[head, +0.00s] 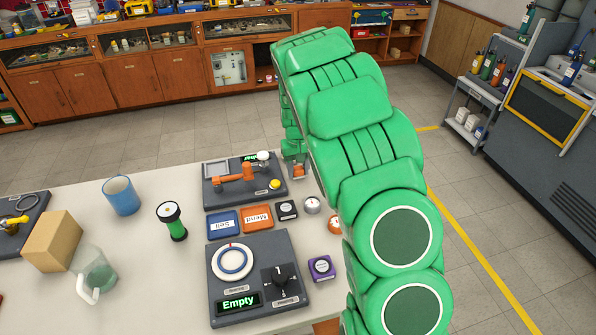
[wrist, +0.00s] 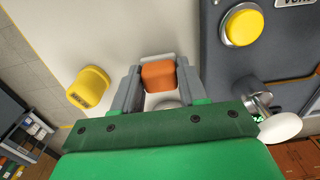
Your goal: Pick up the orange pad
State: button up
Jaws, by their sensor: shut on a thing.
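The orange pad (wrist: 158,76) is a small orange block with a pale grey strip along its far edge. In the wrist view it sits between the two grey fingers of my gripper (wrist: 155,88), which are shut on it. In the head view my gripper (head: 298,170) is low over the table, just right of the dark test panel (head: 212,190), with a bit of orange (head: 299,171) showing at its tip. My arm partly hides it there. I cannot tell whether the pad touches the table.
A yellow block (wrist: 88,88) lies left of my gripper in the wrist view. The panel's yellow button (wrist: 242,26) and a metal fitting with a white knob (wrist: 280,128) are close on the right. An orange "Mend" tray (head: 257,218) and blue "Sell" tray (head: 223,222) lie nearby.

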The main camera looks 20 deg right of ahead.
notch_tip(320, 180, up, 2)
jog(key=shift+r, duration=0.2)
jog(key=s+a+r, duration=0.1)
jog(key=s+r, duration=0.8)
jog(key=s, duration=0.5)
jog(key=shift+r, duration=0.35)
